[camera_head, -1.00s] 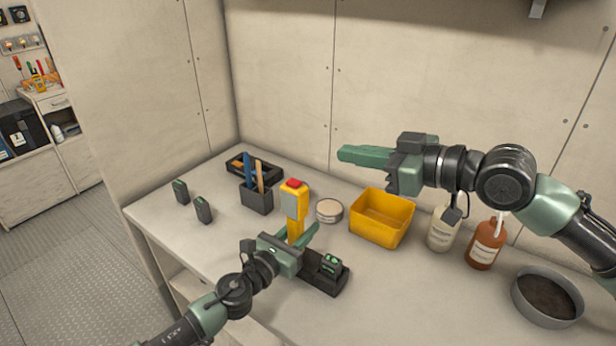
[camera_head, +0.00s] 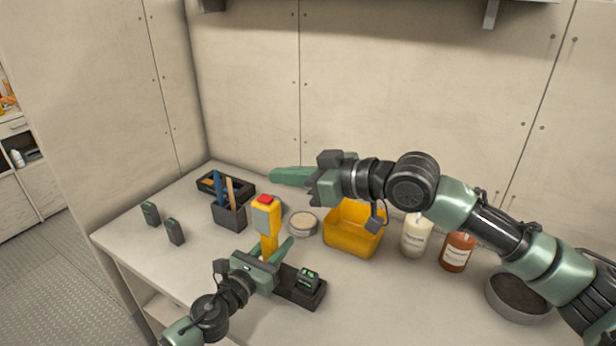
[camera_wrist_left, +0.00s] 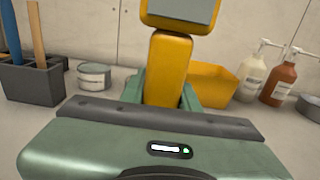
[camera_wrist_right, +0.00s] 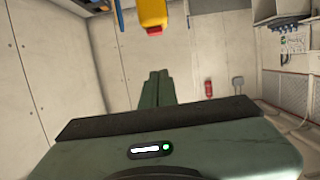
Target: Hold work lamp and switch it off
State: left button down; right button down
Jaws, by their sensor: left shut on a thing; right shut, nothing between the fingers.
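The work lamp (camera_head: 266,222) is yellow with a grey face and a red button on top (camera_head: 265,198). It stands upright over the bench. My left gripper (camera_head: 276,252) is shut on its yellow handle, which also shows between the fingers in the left wrist view (camera_wrist_left: 166,72). My right gripper (camera_head: 272,176) is shut and empty, above and slightly right of the lamp, apart from it. In the right wrist view the fingers (camera_wrist_right: 156,88) are together and the lamp's head (camera_wrist_right: 153,12) with the red button shows at the top. Whether the lamp is lit cannot be told.
A yellow bin (camera_head: 352,240), a round tin (camera_head: 303,223), a tool holder (camera_head: 229,216), a black tray (camera_head: 210,183) and a charger base (camera_head: 303,294) surround the lamp. Two bottles (camera_head: 416,236) and a grey bowl (camera_head: 515,296) stand right.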

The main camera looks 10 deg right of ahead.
aim_at(265, 199)
jog(key=shift+w+a+f, duration=0.15)
jog(key=shift+a+f, duration=0.1)
jog(key=shift+f, duration=0.5)
jog(key=shift+w+a+f, duration=0.2)
jog(key=shift+f, duration=0.6)
jog(key=shift+w+a+f, duration=0.15)
jog(key=shift+a+f, duration=0.1)
jog(key=shift+f, duration=0.5)
